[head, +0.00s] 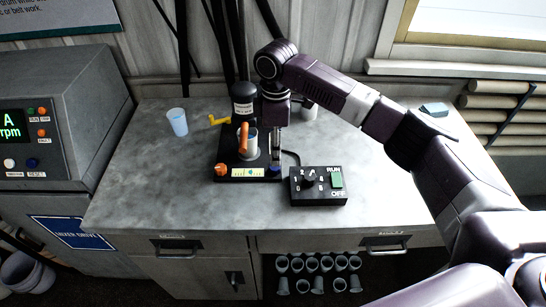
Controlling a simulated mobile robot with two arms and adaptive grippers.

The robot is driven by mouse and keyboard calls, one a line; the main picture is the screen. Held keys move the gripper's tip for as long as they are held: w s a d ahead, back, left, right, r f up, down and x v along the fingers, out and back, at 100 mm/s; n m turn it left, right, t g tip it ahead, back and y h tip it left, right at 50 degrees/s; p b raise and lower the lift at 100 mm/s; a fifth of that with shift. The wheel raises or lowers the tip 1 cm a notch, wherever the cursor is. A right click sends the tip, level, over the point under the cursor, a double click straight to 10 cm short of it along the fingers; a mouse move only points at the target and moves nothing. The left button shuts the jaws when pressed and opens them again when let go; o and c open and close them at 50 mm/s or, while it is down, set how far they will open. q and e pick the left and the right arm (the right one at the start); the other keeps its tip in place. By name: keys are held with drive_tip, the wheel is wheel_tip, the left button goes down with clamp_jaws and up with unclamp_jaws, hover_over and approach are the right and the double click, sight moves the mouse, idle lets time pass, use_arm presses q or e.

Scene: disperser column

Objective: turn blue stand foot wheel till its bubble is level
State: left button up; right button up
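The disperser stand (233,174) has a black base on the grey bench. Its blue foot wheel (274,171) is at the base's front right corner, partly hidden by what stands above it. An orange foot wheel (221,169) is at the front left corner. A pale level strip (249,173) with a small green mark lies between them; the exact bubble position is too small to read. My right arm reaches in from the right, and its gripper (277,150) points down above the blue wheel. Whether its fingers touch the wheel is unclear. My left gripper is out of view.
A control box (318,186) with a knob and green switch sits just right of the stand. A metal beaker (248,143) with an orange handle stands on the base. A pale blue cup (177,122) and yellow piece (219,120) are left. The front left bench is clear.

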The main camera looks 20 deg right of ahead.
sight(275, 169)
drive_tip(key=f, duration=0.3)
drive_tip(key=f+p, duration=0.1)
drive_tip(key=f, duration=0.1)
drive_tip(key=shift+s, duration=0.35)
drive_tip(key=shift+f, duration=0.55)
drive_tip(key=shift+c, duration=0.2)
drive_tip(key=shift+w, duration=0.1)
clamp_jaws()
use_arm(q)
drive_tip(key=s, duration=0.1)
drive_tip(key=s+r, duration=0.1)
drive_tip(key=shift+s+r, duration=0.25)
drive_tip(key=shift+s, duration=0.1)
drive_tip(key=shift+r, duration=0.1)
use_arm(e)
drive_tip(key=shift+r, duration=0.1)
